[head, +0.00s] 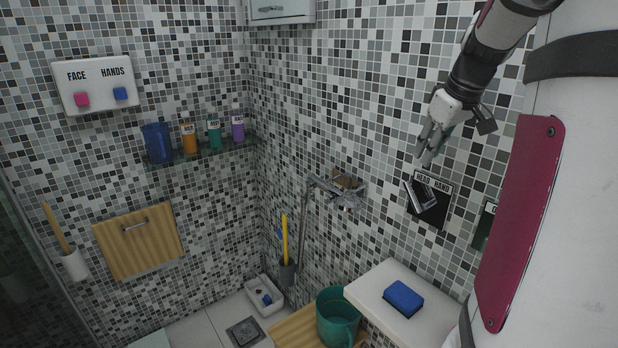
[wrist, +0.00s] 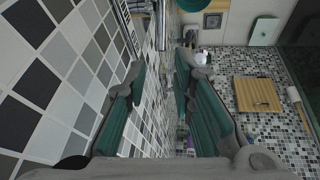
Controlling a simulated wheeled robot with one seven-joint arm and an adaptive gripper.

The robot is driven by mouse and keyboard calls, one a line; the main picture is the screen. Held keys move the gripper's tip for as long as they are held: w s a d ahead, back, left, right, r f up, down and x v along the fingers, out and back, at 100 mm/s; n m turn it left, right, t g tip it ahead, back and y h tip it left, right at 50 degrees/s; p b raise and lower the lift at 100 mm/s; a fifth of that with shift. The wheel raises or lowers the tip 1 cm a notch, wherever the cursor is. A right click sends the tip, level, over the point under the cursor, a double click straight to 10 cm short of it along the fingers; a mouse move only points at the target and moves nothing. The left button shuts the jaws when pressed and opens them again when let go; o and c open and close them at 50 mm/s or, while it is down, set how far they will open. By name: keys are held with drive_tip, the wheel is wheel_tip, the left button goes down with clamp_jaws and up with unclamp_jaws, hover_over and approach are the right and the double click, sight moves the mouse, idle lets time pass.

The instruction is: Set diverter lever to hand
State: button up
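The diverter is a black plate (head: 432,214) on the tiled right wall in the head view. A white label above it reads HEAD at the left and HAND at the right. A chrome lever (head: 412,196) stands out from the plate and appears to lie toward its left, HEAD side; its exact angle is hard to tell. My gripper (head: 428,146) is just above the plate, fingers pointing down, apart from the lever. The wrist view shows its two teal-padded fingers spread (wrist: 160,75) with nothing between them. Chrome parts show at the top of that view, but I cannot tell which.
A chrome mixer (head: 345,190) is on the wall to the left. A white shelf (head: 380,275) with a blue sponge (head: 403,299) is below. A teal bucket (head: 338,318) stands lower left. A dark red panel (head: 520,220) is at the right. Wall around the plate is mostly clear.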

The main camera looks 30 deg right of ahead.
sight(410, 185)
drive_tip(key=x, duration=1.3)
drive_tip(key=shift+w+f, duration=0.25)
drive_tip(key=shift+f, duration=0.1)
clamp_jaws()
